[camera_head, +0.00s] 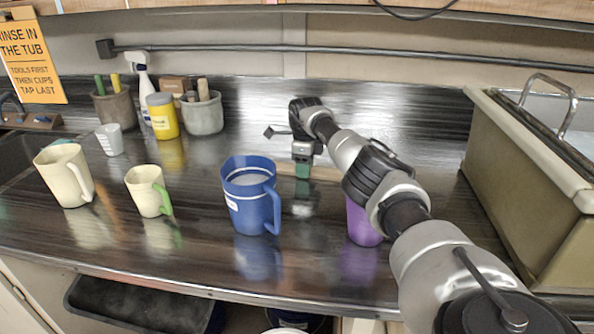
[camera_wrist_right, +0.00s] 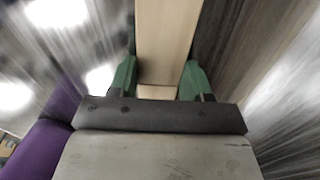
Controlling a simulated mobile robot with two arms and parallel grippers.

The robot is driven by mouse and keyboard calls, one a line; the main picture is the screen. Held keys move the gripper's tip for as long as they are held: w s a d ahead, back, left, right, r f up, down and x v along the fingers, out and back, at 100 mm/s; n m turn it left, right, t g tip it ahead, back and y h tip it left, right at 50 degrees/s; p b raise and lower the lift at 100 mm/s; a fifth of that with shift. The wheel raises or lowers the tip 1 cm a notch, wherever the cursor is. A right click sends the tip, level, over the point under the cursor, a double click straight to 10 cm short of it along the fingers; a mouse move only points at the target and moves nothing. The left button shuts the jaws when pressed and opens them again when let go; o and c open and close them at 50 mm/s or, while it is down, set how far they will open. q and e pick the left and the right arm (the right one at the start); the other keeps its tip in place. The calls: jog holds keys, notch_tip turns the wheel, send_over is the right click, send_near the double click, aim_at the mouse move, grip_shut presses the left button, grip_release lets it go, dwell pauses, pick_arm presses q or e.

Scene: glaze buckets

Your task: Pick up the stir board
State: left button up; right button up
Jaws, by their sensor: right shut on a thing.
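The stir board is a pale wooden strip; part of it (camera_head: 326,173) shows behind the blue pitcher in the head view. In the right wrist view the board (camera_wrist_right: 165,40) runs up between the two green fingers. My right gripper (camera_head: 303,171) points down, shut on the board, and its fingers (camera_wrist_right: 160,82) press on both sides. I cannot tell whether the board touches the counter. My left gripper is not in view.
A blue pitcher (camera_head: 247,205) stands just left of my right gripper. A purple vessel (camera_head: 361,222) is partly hidden under my right arm. Two cream pitchers (camera_head: 66,178) (camera_head: 146,193) stand at left. A large beige bin (camera_head: 520,180) stands at right. The back middle counter is clear.

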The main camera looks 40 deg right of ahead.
jog(key=shift+c, duration=0.9)
jog(key=shift+r, duration=0.1)
